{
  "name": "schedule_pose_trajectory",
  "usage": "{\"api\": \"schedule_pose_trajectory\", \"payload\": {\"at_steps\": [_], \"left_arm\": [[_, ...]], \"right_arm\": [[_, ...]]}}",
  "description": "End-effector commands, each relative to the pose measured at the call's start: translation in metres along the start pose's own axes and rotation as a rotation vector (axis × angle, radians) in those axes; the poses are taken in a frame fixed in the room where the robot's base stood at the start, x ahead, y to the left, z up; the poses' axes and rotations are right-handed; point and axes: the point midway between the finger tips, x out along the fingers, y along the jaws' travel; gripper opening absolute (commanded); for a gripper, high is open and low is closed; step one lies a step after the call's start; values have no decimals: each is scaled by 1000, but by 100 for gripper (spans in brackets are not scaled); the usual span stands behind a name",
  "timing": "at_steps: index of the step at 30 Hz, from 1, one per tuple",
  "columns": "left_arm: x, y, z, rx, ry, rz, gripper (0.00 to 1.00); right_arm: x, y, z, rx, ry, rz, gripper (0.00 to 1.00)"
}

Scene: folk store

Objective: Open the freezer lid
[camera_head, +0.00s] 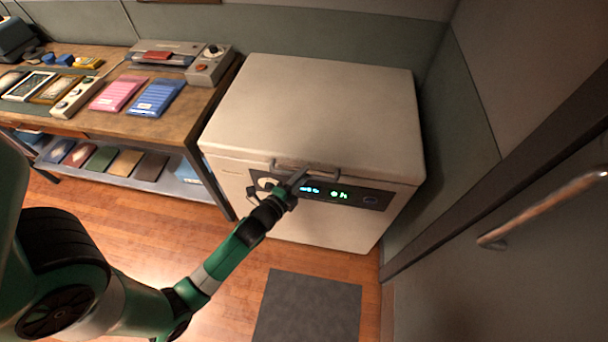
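The white chest freezer (305,228) stands against the back wall, and its lid (318,112) lies shut on top. A grey bar handle (322,171) runs along the lid's front edge, above a dark control panel (370,200) with green lit digits. My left gripper (296,178) is at the left part of the handle, just in front of the lid's edge. The fingertips overlap the handle in this view. I cannot tell whether they are closed around it or only beside it. My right gripper is not in view.
A wooden table (190,112) with pink and blue packets and devices stands left of the freezer, with a lower shelf of packets. A door with a long handle (545,208) is at right. A grey mat (308,308) lies on the floor in front.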

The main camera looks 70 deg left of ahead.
Motion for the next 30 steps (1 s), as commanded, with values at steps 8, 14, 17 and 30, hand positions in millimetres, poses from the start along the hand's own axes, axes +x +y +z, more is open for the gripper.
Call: {"api": "schedule_pose_trajectory", "payload": {"at_steps": [8,14,17,30], "left_arm": [[10,0,0,0,0,0,32],[10,0,0,0,1,0,12],[10,0,0,0,1,0,0],[9,0,0,-1,1,-1,0]], "right_arm": [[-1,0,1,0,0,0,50],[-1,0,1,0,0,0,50],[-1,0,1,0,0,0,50],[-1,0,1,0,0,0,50]]}}
